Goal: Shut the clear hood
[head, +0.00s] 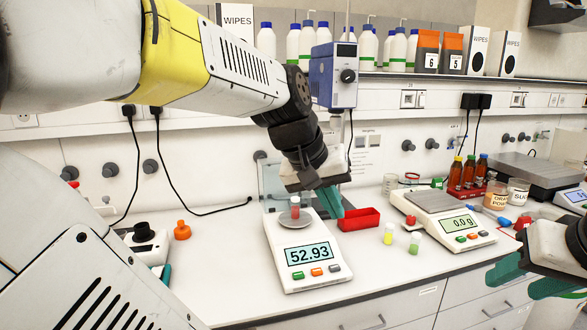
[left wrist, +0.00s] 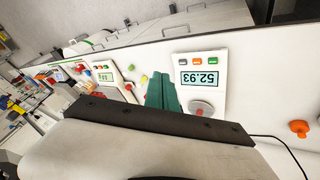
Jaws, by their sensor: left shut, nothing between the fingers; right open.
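The clear hood (head: 270,180) shows as a see-through upright panel at the back of the left balance (head: 300,245), partly hidden behind my left gripper. The balance reads 52.93, and a vial with a red cap (head: 295,206) stands on its pan. My left gripper (head: 332,203) is shut and empty, just right of the vial and above the balance's back right. In the left wrist view its teal fingers (left wrist: 162,92) are together beside the balance (left wrist: 205,70); I cannot make out the hood there. My right gripper (head: 522,280) is open and empty at the lower right.
A red tray (head: 358,219) stands just right of the left balance. Two small vials (head: 388,234) (head: 414,243) stand before a second balance (head: 450,215) reading 0.0 g. An orange stopper (head: 182,230) is to the left. Amber bottles (head: 468,173) stand farther right.

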